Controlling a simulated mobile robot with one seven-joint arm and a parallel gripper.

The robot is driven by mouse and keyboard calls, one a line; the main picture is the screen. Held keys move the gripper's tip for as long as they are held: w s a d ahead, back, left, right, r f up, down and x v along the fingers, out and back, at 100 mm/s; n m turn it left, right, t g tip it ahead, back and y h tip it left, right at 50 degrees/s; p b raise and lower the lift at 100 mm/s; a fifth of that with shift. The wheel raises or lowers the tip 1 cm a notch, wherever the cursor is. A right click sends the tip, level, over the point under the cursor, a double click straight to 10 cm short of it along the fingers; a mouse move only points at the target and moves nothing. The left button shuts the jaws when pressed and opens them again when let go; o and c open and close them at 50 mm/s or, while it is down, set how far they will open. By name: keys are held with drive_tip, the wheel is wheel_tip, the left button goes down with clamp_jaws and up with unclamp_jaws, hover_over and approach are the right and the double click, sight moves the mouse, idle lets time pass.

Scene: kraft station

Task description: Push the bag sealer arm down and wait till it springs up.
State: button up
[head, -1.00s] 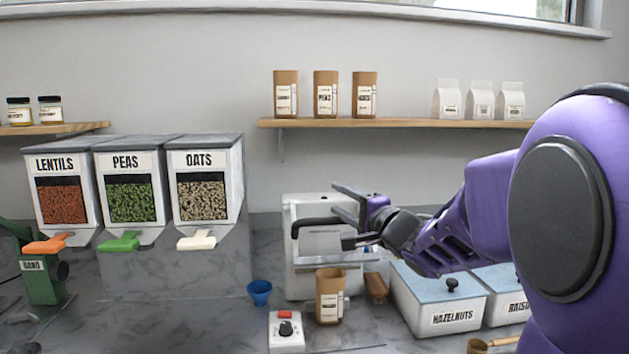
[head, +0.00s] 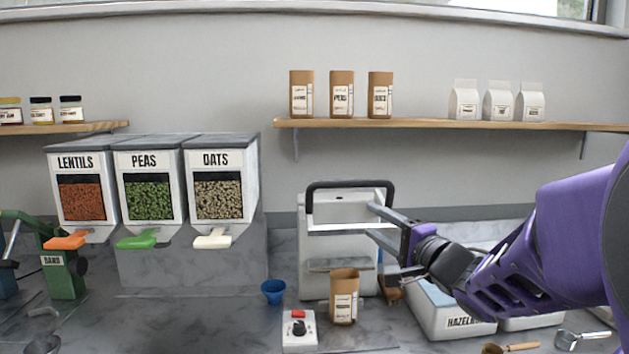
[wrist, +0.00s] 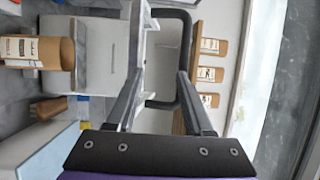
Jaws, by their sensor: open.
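The bag sealer (head: 318,257) is a white machine in the middle of the counter. Its arm, with a black looped handle (head: 350,184), stands raised at the top. The handle also shows in the wrist view (wrist: 187,60), beyond my fingers. My gripper (head: 372,221) is open and empty at the sealer's right front, its fingers pointing left, below the handle. In the wrist view my gripper (wrist: 160,82) has its fingers spread, with nothing between them. A brown paper bag (head: 344,300) stands upright in front of the sealer.
A small control box (head: 300,333) with a red button and knob sits front left of the bag. A blue funnel cup (head: 272,291) is further left. The hazelnuts bin (head: 430,312) stands under my arm at right. A wooden shelf (head: 430,123) runs above.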

drive_tip(key=shift+s+d+f, duration=0.25)
drive_tip(key=shift+s+d, duration=0.1)
drive_tip(key=shift+s, duration=0.4)
drive_tip(key=shift+s+d+f, duration=0.25)
drive_tip(key=shift+s+d, duration=0.1)
drive_tip(key=shift+s, duration=0.4)
drive_tip(key=shift+s+d+f, duration=0.25)
drive_tip(key=shift+s+d, duration=0.1)
drive_tip(key=shift+s, duration=0.4)
drive_tip(key=shift+r+p, duration=0.1)
drive_tip(key=shift+p, duration=0.3)
